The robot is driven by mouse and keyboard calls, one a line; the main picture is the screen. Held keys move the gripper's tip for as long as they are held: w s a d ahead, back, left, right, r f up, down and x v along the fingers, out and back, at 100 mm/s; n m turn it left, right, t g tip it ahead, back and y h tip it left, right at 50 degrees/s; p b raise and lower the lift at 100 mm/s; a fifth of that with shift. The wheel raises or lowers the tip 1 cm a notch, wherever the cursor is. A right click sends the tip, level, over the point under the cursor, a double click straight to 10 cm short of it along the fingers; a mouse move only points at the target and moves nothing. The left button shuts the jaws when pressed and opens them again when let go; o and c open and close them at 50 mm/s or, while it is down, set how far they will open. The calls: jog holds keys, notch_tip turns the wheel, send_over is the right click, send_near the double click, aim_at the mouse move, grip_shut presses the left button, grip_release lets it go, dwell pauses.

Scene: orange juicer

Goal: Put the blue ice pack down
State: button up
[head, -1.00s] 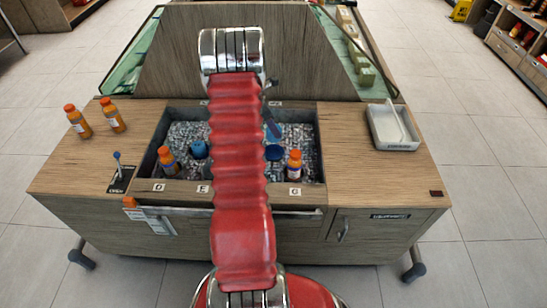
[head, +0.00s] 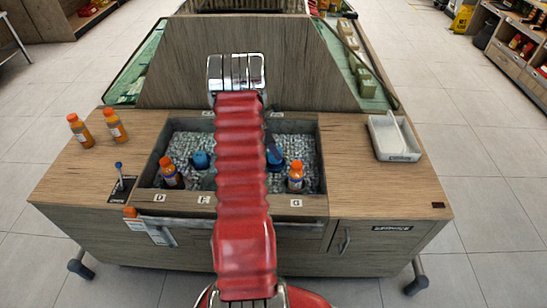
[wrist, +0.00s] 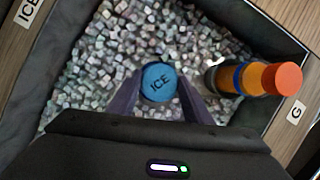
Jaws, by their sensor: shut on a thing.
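My arm hides the middle of the bin.
An orange-capped bottle (head: 296,178) stands right of the pack, near label G. Another bottle (head: 170,173) and a second blue piece (head: 201,160) are in the left part. A white tray (head: 393,137) is on the right counter; two orange bottles (head: 115,126) stand on the left.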

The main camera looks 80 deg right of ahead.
jog(key=shift+f, duration=1.8)
jog(key=shift+f, duration=0.3)
jog(key=o, duration=1.1)
jog(key=shift+w+r, duration=0.1)
jog(key=shift+r, duration=0.45)
jog(key=v, duration=1.1)
jog(key=shift+w+a+r, duration=0.1)
jog(key=shift+a+r, duration=0.05)
jog(key=shift+r, duration=0.05)
jog(key=shift+w, duration=0.1)
